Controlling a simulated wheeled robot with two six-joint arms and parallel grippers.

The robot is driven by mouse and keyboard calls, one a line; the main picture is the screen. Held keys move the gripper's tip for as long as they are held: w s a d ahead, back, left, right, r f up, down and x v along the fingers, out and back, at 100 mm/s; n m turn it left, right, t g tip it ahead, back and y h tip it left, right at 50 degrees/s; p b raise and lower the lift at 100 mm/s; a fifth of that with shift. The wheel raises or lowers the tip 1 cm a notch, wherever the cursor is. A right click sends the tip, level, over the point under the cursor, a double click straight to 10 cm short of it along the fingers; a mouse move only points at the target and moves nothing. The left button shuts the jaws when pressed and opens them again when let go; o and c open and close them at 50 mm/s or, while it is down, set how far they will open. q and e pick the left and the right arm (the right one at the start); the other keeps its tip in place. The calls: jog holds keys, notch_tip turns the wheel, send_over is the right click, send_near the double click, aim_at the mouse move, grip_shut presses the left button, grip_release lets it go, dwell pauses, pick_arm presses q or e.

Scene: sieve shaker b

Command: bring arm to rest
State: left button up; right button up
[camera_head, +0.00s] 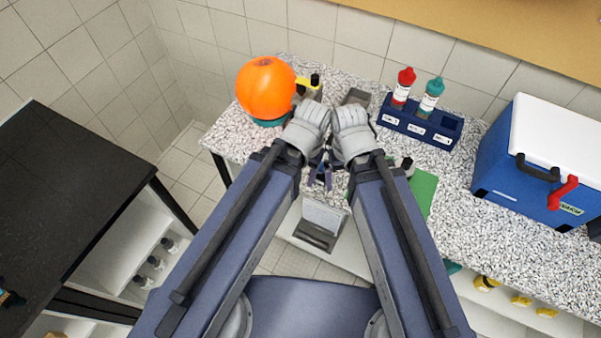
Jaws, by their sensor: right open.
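My two arms reach forward side by side, their pale grey joints close together over the front of the speckled counter (460,205). My right gripper (327,176) shows small and dark between the two arms, its fingers open with nothing seen between them. My left gripper is mostly hidden by the arm links beside it, and I cannot tell its jaw state.
An orange round device (266,88) stands left of my arms. A dark blue rack (420,124) holds a red-capped bottle (403,88) and a teal-capped bottle (431,97). A blue cooler (530,165) stands right. A green mat (424,190) lies beside my right arm. A black-topped bench (65,190) is left.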

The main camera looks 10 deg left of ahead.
notch_tip(320, 180, down, 7)
jog(key=b, duration=0.6)
jog(key=shift+r+b, duration=0.15)
jog(key=shift+b, duration=0.2)
